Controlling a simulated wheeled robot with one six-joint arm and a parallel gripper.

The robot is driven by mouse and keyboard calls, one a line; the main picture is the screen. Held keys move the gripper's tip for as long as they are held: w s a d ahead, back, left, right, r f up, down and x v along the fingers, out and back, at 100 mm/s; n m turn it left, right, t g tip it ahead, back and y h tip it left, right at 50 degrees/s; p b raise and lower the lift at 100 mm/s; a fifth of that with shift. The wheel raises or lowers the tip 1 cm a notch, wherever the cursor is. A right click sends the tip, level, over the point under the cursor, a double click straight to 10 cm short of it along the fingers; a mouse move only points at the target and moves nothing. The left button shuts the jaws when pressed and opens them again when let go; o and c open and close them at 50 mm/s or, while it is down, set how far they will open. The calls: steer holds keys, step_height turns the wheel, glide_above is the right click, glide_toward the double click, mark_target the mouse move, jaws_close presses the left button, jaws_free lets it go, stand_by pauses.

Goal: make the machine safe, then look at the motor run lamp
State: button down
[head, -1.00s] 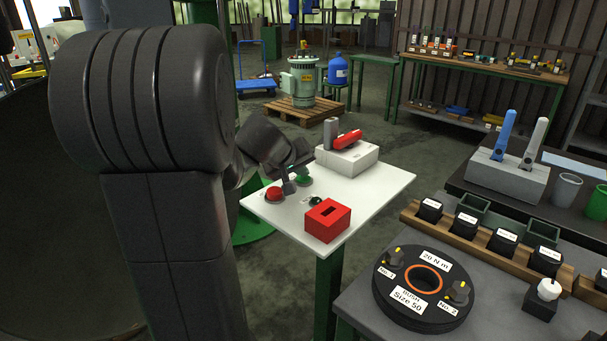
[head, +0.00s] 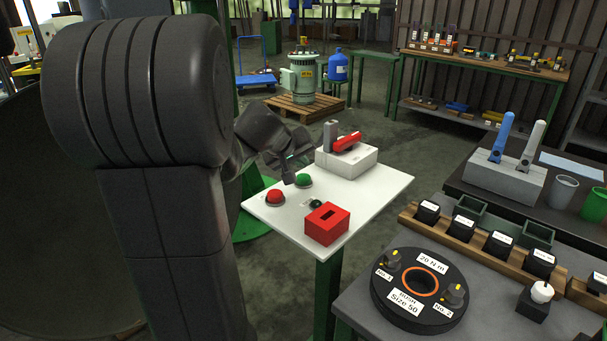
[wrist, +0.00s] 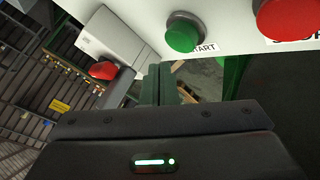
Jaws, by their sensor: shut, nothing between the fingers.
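A white panel (head: 375,196) on a green post carries the controls. A red button (head: 275,197) and a green button (head: 303,180) stand on its left part; in the wrist view the green button (wrist: 183,35) is labelled START and the red button (wrist: 287,16) is beside it. A small dark green lamp (head: 316,204) sits by a red slotted box (head: 327,223); whether it is lit is unclear. A grey box (head: 347,163) holds a red handle (head: 347,141) beside a grey upright piece. My gripper (head: 289,180) is shut and empty, close to the green button; contact is unclear.
A workbench (head: 395,240) at the right holds a black disc marked Size 50 (head: 419,287) and labelled black blocks. A grey block with blue and white handles (head: 506,180) stands behind. A motor (head: 302,75) rests on a pallet further back.

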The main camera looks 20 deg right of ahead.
mark_target(301, 179)
steer(key=shift+r+p, duration=1.15)
steer(key=shift+r, duration=0.8)
steer(key=shift+s, duration=0.1)
